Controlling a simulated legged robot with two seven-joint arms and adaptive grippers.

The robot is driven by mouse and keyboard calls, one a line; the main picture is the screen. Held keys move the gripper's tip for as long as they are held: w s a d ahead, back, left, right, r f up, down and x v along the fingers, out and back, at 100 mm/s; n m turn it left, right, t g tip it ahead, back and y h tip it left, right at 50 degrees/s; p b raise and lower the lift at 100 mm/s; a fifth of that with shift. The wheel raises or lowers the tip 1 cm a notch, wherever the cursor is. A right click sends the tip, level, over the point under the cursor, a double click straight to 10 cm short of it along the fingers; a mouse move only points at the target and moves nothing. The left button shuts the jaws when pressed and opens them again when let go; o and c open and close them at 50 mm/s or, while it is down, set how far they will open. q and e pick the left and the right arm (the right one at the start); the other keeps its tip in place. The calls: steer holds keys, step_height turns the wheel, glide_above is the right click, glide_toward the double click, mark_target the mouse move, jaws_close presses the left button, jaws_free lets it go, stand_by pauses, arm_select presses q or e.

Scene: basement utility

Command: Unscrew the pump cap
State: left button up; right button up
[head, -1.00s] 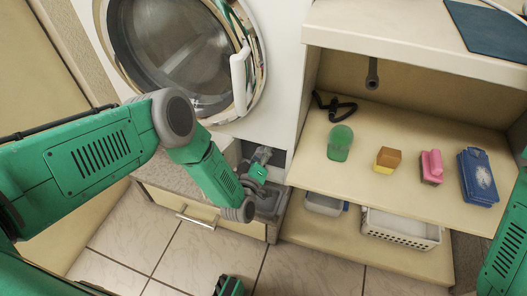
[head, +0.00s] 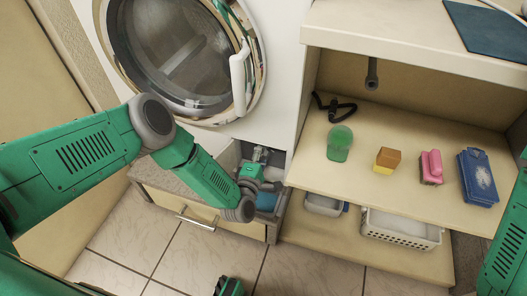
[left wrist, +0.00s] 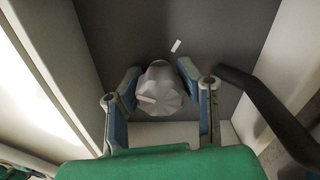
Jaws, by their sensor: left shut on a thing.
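The pump cap (left wrist: 165,92) is a pale grey, ribbed knob with a small light mark, set in a dark recess. It shows in the left wrist view between the blue-padded fingers of my left gripper (left wrist: 158,88). The fingers are closed around its sides. In the head view my left gripper (head: 261,156) reaches into the opening at the washer's lower right, and the cap is small and mostly hidden there. My right gripper is out of view; only part of my right arm shows at the right edge.
The washer (head: 283,60) has a round door above the opening. To the right, a shelf (head: 310,165) holds a green bottle (head: 340,143), sponge (head: 387,160), pink brush (head: 431,166) and blue box (head: 478,177). A white basket (head: 400,230) stands below. A drawer (head: 215,218) lies under my wrist.

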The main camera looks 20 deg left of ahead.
arm_select(q)
steer(key=shift+s+a+f+n, duration=0.15)
steer(key=shift+s+f+n, duration=0.1)
steer(key=shift+n, duration=0.55)
steer(key=o, duration=1.2)
steer(key=shift+f, duration=0.1)
steer(key=shift+o, duration=0.2)
steer(key=shift+w, duration=0.1)
steer(key=shift+r, duration=0.2)
steer(key=s, duration=1.2)
steer(key=shift+a, duration=0.2)
steer(key=shift+f, duration=0.1)
